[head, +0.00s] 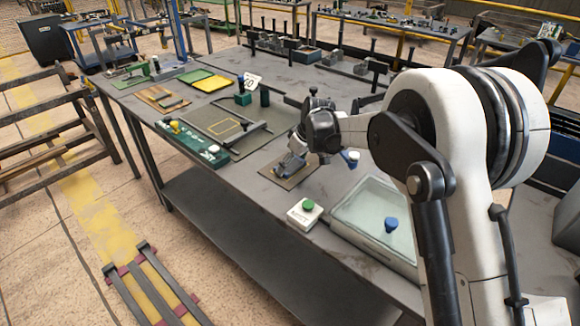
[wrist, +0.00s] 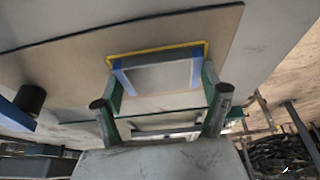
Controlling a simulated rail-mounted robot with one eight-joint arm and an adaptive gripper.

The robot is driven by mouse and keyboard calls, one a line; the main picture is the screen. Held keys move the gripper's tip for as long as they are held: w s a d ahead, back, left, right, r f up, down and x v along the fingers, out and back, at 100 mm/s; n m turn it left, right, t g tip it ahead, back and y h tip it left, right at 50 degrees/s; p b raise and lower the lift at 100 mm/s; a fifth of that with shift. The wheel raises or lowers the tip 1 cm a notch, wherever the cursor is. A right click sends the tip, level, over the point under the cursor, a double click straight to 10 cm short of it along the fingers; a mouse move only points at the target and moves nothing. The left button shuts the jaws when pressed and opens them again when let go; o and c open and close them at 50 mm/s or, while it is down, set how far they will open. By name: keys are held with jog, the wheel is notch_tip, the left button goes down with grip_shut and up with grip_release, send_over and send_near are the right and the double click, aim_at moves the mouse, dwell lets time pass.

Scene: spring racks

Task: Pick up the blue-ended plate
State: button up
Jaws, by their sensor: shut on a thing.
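The blue-ended plate (wrist: 158,77) is grey with a blue strip at each end. In the wrist view it lies over a yellow outline on a brown mat (wrist: 60,52). My gripper (wrist: 161,87) has one green-sided finger against each blue end and is shut on the plate. I cannot tell whether the plate touches the mat. In the head view my gripper (head: 292,157) points down at the small brown mat (head: 272,171), and the plate (head: 289,164) is partly hidden under it.
A white box with a green button (head: 305,212) and a clear-topped tray (head: 365,212) with a blue knob stand at the table's front edge. A green fixture (head: 193,141) and a larger outlined mat (head: 205,115) lie left.

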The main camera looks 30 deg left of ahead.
jog(key=c, duration=0.3)
